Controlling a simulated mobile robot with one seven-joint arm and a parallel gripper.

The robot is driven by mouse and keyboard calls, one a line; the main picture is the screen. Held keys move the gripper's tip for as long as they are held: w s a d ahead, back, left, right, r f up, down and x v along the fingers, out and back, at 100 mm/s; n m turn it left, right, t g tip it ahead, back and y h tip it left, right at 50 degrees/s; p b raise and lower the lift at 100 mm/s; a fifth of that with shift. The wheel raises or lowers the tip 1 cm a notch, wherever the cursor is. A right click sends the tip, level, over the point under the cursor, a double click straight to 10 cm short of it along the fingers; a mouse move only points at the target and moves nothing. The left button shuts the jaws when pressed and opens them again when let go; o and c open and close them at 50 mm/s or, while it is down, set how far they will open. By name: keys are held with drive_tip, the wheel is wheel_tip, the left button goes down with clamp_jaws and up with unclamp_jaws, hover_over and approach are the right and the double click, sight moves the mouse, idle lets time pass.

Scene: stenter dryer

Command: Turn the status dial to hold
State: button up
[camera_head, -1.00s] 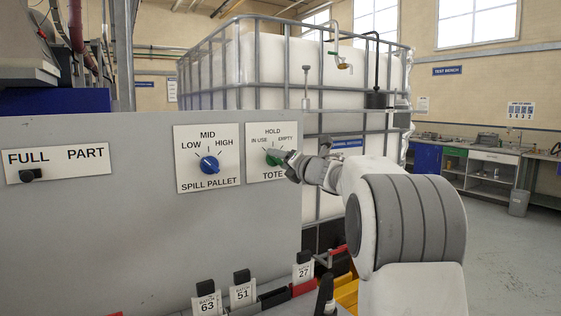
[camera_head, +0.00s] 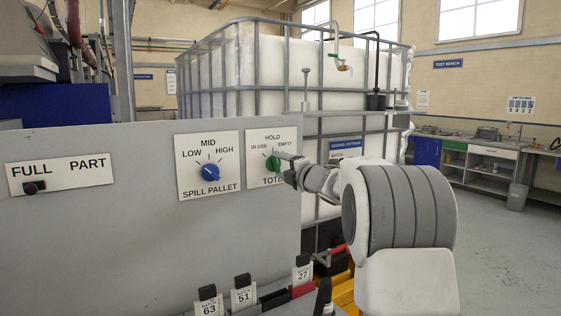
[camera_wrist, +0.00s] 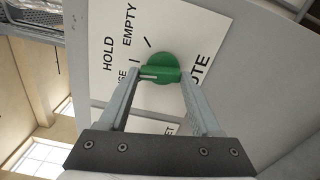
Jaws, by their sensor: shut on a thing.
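The status dial is a green knob (camera_head: 272,163) on a white TOTE plate (camera_head: 256,176) marked IN USE, HOLD and EMPTY. In the wrist view the dial (camera_wrist: 163,65) sits between my two fingertips. My gripper (camera_head: 282,161) is shut on it from the right side in the head view; its fingers (camera_wrist: 160,82) flank the knob. A white line on the knob points left in the wrist view, toward the HOLD and IN USE side; I cannot tell exactly which mark it meets. Part of the IN USE label is hidden behind a finger in the wrist view.
A blue SPILL PALLET dial (camera_head: 210,172) is just left on the same grey panel (camera_head: 120,220). A black FULL/PART slider (camera_head: 34,187) is farther left. Numbered tags (camera_head: 243,292) stand below. A caged white tank (camera_head: 260,75) is behind the panel.

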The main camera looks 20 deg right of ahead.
drive_tip(key=shift+m+p, duration=0.45)
drive_tip(key=shift+m, duration=0.45)
drive_tip(key=o, duration=1.4)
drive_tip(key=s+d+b, duration=0.1)
drive_tip(key=s, duration=0.4)
drive_tip(key=s+d, duration=0.1)
drive_tip(key=s, duration=0.5)
drive_tip(key=s+d+b, duration=0.1)
drive_tip(key=s, duration=0.5)
drive_tip(key=shift+d+b, duration=0.2)
drive_tip(key=shift+b, duration=0.1)
